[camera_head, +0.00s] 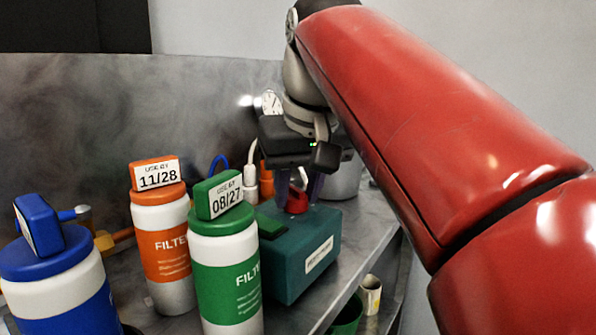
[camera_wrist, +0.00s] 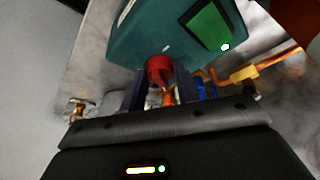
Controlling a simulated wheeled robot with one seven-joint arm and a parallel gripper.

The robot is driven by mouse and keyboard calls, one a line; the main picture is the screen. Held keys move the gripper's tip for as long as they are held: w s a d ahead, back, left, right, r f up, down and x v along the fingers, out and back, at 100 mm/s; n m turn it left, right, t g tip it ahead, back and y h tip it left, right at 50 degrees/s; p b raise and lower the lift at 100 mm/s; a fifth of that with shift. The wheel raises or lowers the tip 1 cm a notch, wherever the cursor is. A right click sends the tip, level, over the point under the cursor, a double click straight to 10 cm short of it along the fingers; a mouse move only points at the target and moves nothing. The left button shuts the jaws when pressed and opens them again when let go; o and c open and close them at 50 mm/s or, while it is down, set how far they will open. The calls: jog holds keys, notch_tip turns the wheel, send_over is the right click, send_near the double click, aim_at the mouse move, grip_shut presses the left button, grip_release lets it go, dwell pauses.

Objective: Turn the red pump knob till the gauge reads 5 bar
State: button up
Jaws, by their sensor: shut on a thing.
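The red pump knob (camera_head: 296,200) sits on top of a teal pump box (camera_head: 290,270) on the metal counter. My gripper (camera_head: 298,190) reaches down from above, and its two fingers are shut on the knob. In the wrist view the red knob (camera_wrist: 160,70) shows between the two dark fingers (camera_wrist: 160,90), against the teal box (camera_wrist: 140,35). The gauge (camera_head: 271,101) is a small white dial behind my wrist, partly hidden by it. Its reading is too small to tell.
Filter bottles with blue (camera_head: 62,290), orange (camera_head: 160,225) and green (camera_head: 225,270) labels stand left of the box. A grey pot (camera_head: 345,178) is behind it at right. A small cup (camera_head: 370,295) and a green container (camera_head: 346,318) sit below the counter's right edge.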

jog(key=m+h+p, duration=0.1)
jog(key=m, duration=0.1)
jog(key=m+h+p, duration=0.1)
jog(key=m, duration=0.1)
jog(key=shift+a+m, duration=0.2)
jog(key=shift+m, duration=0.2)
jog(key=shift+f+m, duration=0.1)
jog(key=shift+m, duration=0.2)
jog(key=o, duration=1)
jog(key=shift+c, duration=0.2)
jog(key=v, duration=0.7)
jog(key=shift+r, duration=0.4)
jog(key=shift+s, duration=0.2)
